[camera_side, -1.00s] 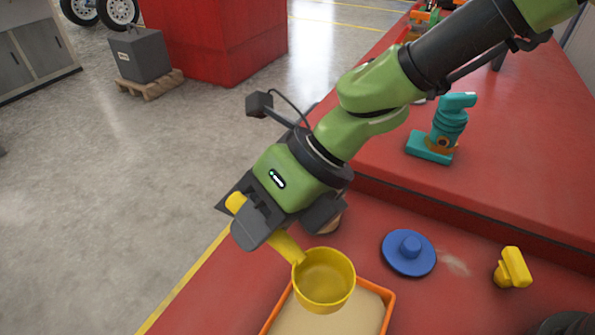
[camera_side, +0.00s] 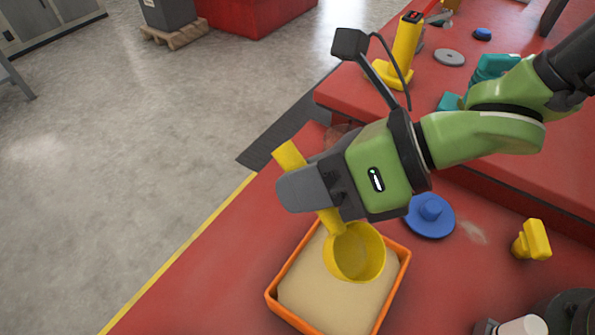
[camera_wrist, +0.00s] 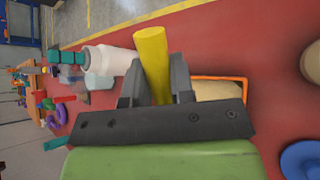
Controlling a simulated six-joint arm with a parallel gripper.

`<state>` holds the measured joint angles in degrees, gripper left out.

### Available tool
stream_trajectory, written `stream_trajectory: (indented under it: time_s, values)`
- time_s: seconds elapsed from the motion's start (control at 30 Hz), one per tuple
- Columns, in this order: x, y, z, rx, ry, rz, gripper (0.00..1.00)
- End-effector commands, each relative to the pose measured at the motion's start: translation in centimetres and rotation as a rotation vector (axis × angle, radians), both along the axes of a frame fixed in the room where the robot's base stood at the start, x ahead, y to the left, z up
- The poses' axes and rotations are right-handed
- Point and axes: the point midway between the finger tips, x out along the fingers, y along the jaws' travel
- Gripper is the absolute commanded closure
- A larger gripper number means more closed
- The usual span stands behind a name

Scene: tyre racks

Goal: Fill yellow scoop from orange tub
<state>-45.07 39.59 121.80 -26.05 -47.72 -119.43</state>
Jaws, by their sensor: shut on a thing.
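The yellow scoop (camera_side: 358,252) has a round cup and a straight handle. My gripper (camera_side: 312,190) is shut on its handle, which also shows between the fingers in the wrist view (camera_wrist: 153,55). The cup is tilted, with its mouth turned toward the side camera, and I see no material in it. It is over the back right part of the orange tub (camera_side: 274,297), which holds pale tan, sand-like material (camera_side: 325,290). Whether the cup touches the material I cannot tell. In the wrist view only a corner of the tub (camera_wrist: 222,78) shows behind my gripper.
A blue round lid with a knob (camera_side: 430,212) and a yellow piece (camera_side: 532,240) lie right of the tub on the red bench. A raised red step with teal and yellow objects stands behind. A white bottle (camera_wrist: 108,60) shows in the wrist view.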

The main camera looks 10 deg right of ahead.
Motion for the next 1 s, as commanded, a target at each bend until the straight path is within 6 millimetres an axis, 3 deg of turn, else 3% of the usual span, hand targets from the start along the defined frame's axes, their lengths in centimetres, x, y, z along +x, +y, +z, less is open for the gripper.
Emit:
stream_trajectory:
  time_s: [0.3, 1.0]
  values:
    - [-1.6, -1.2, 0.7, 0.136, -0.22, -0.004, 1.0]
    - [-1.4, -1.0, -4.7, 0.137, -0.213, -0.005, 1.0]
